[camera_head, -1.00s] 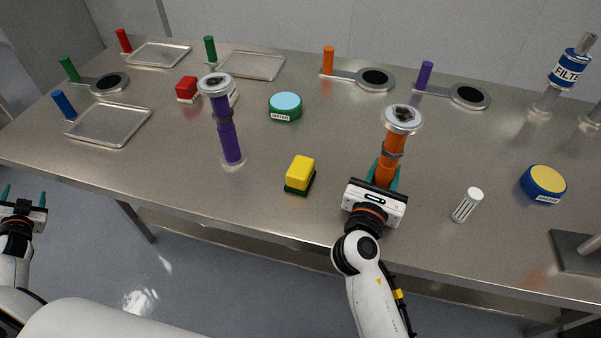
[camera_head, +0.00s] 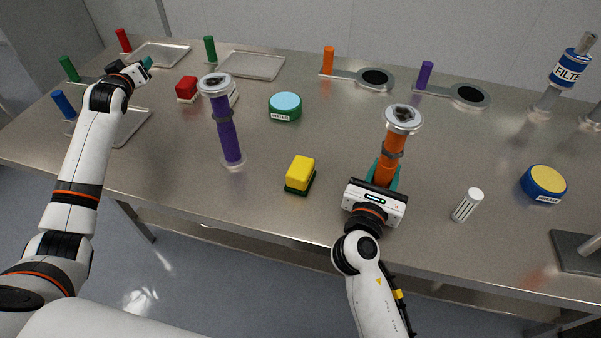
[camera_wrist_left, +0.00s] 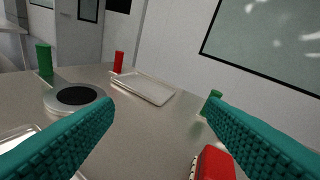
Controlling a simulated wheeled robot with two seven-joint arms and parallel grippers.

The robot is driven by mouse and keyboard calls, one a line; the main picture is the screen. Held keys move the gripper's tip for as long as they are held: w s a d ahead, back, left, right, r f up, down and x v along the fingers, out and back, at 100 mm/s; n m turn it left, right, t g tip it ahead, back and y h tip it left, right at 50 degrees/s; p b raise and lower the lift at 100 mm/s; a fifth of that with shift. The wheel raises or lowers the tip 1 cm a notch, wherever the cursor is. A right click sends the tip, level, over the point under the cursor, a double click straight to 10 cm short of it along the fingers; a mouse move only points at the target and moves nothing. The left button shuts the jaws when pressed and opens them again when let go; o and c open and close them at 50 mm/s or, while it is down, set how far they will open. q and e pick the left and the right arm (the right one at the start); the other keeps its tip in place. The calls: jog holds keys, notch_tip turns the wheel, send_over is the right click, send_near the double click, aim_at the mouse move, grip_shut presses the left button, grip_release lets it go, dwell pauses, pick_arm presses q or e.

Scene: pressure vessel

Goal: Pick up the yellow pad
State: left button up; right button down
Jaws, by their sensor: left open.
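The yellow pad (camera_head: 301,167) is a yellow block on a dark green base, near the middle of the table's front half. My left gripper (camera_head: 147,63) is open over the table's back left, far from the pad. In the left wrist view its teal fingers (camera_wrist_left: 160,106) are wide apart with nothing between them; the yellow pad does not show there. My right gripper (camera_head: 384,176) is shut on an upright orange vessel (camera_head: 391,152) with a metal top, to the right of the pad. The vessel's lower end is hidden by the gripper.
A purple vessel (camera_head: 226,135) stands upright left of the pad. A red block (camera_head: 187,86) is near my left gripper, also in the left wrist view (camera_wrist_left: 214,164). A green-blue round container (camera_head: 285,107) lies behind the pad. A white cylinder (camera_head: 467,205) stands at right. Table around the pad is clear.

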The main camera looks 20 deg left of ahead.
pick_arm(q)
jog(key=w+d+r+m+g+h, duration=0.1)
jog(key=d+r+h, duration=0.2)
jog(key=d, duration=0.8)
jog(key=w+d+r+m+g+h, duration=0.1)
jog(key=d+r+h, duration=0.2)
jog(key=d, duration=0.8)
jog(key=w+d+r+m+g+h, duration=0.1)
jog(key=d+r+m+g+h, duration=0.15)
jog(key=d, duration=0.95)
jog(key=m+g+y, duration=0.2)
jog(key=m+g, duration=0.3)
jog(key=g, duration=0.3)
send_over(300, 167)
jog(key=shift+n, duration=0.25)
jog(key=f, duration=1.1)
jog(key=shift+s+a+f, duration=0.15)
jog(key=shift+s+f, duration=0.1)
jog(key=shift+s, duration=0.05)
jog(key=shift+w+d+f, duration=0.1)
jog(key=shift+w+f, duration=0.1)
jog(key=shift+f, duration=1.25)
jog(key=shift+w+d+f, duration=0.1)
jog(key=shift+w+f, duration=0.1)
jog(key=shift+f, duration=1.25)
jog(key=c, duration=1.1)
